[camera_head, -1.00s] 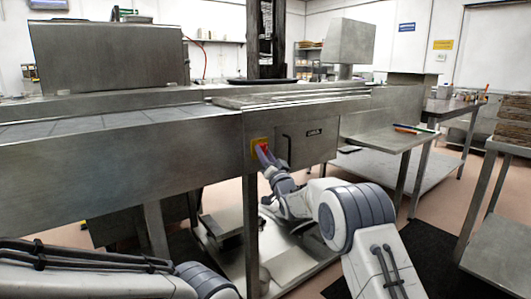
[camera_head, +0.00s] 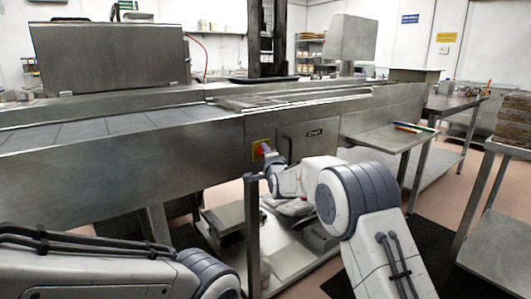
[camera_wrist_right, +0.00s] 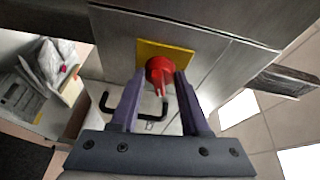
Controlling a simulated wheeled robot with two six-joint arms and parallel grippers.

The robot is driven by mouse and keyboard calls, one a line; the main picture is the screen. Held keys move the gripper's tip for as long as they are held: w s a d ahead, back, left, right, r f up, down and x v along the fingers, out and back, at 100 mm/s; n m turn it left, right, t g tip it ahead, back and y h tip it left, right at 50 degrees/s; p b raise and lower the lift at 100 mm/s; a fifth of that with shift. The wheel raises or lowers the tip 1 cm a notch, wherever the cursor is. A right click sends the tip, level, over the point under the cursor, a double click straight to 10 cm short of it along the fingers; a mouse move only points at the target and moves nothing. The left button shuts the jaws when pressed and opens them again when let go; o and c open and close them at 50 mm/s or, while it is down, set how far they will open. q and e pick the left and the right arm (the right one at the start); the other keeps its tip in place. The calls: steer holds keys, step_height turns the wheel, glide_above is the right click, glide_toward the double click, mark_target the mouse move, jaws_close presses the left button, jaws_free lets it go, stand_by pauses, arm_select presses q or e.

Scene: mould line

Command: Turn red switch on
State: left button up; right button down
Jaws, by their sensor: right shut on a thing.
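The red switch (camera_wrist_right: 159,72) is a red rotary knob on a yellow plate (camera_wrist_right: 166,52), set in the front side of the steel conveyor machine. In the head view the yellow plate (camera_head: 257,148) shows left of the small door, with the red knob (camera_head: 262,149) partly hidden by my gripper. My right gripper (camera_wrist_right: 162,82) is shut on the red knob, with a finger on either side of it. In the head view my right gripper (camera_head: 266,152) reaches the switch from below right. My left arm shows at the lower left, but its gripper is out of view.
A small door with a black handle (camera_head: 287,146) is just right of the switch. A steel leg (camera_head: 252,230) stands below it. A side shelf (camera_head: 395,141) juts out to the right, and a steel table (camera_head: 500,235) stands at the far right.

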steer(key=shift+d+r+m+g+p, duration=0.15)
steer(key=shift+m+g, duration=0.15)
steer(key=shift+m, duration=0.4)
steer(key=shift+m+g+p, duration=0.15)
steer(key=shift+m+g, duration=0.15)
steer(key=shift+m, duration=0.4)
steer(key=shift+c, duration=1.9)
jaws_free()
steer(key=v, duration=1)
steer(key=shift+s, duration=0.2)
steer(key=shift+r, duration=0.15)
